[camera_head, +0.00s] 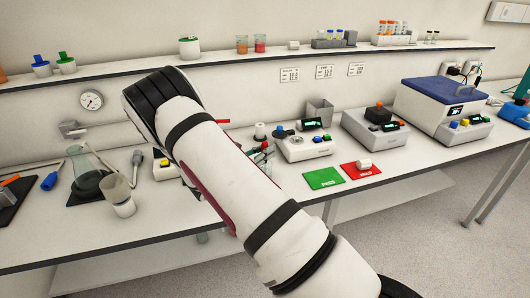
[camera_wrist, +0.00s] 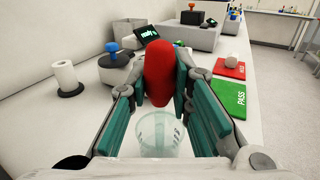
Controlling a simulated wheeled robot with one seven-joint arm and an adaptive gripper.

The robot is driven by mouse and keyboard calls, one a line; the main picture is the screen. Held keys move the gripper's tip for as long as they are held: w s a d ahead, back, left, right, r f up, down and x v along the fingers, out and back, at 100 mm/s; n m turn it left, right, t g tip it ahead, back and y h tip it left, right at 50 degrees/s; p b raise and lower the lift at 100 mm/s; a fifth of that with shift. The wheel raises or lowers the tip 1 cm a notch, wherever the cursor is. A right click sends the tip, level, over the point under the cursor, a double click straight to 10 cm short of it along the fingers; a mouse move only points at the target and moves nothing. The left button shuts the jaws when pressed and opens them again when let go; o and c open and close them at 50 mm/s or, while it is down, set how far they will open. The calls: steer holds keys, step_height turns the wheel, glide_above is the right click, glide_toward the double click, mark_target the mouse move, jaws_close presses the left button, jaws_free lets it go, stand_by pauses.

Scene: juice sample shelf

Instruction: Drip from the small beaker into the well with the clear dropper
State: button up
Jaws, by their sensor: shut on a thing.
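My gripper (camera_wrist: 163,90) is shut on the red rubber bulb (camera_wrist: 160,72) of a dropper, seen in the wrist view. The dropper's clear tube cannot be made out below the bulb. A small clear beaker (camera_wrist: 160,134) stands on the bench below the bulb, between the fingers in the picture. Whether the dropper tip is inside the beaker cannot be told. In the head view my arm hides most of the gripper and the small beaker. I cannot pick out the well for certain; a device with a lit green display (camera_wrist: 148,31) stands beyond the bulb.
A green PASS pad (camera_head: 324,178) and a red HOLD pad (camera_head: 361,170) lie right of the gripper. A white roll (camera_wrist: 66,80) stands left in the wrist view. A shelf (camera_head: 350,48) runs above.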

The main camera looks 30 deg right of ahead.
steer(key=shift+r+p, duration=1.25)
steer(key=shift+r, duration=3.55)
